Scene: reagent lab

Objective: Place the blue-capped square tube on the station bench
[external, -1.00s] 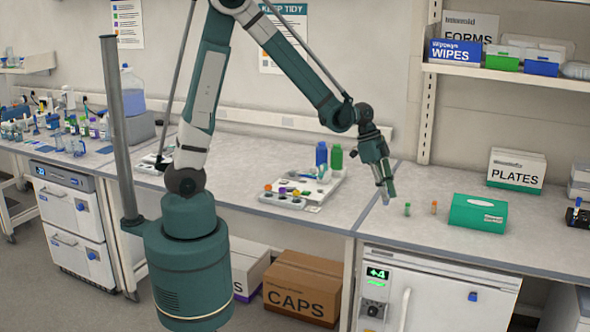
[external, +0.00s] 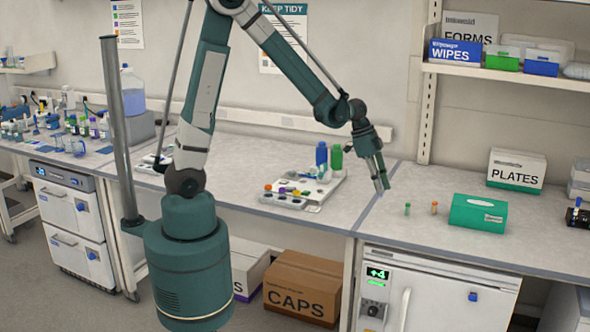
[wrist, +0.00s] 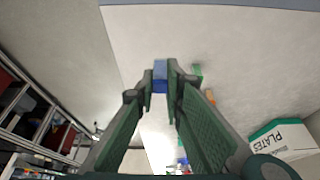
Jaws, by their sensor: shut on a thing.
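My gripper (external: 381,180) hangs above the seam between the middle bench and the right bench, pointing down. In the wrist view, its fingertips (wrist: 160,82) are closed around a small blue piece (wrist: 160,68), which appears to be the blue-capped square tube. The fingers hide most of it. In the external view the tube is too small to make out clearly. The pale grey bench top (external: 420,220) lies below and around the gripper. I cannot tell whether the tube touches the bench.
A green-capped tube (external: 407,209) and an orange-capped tube (external: 434,208) stand right of my gripper, before a green box (external: 478,213). A PLATES box (external: 516,170) is behind. Bare bench lies between.

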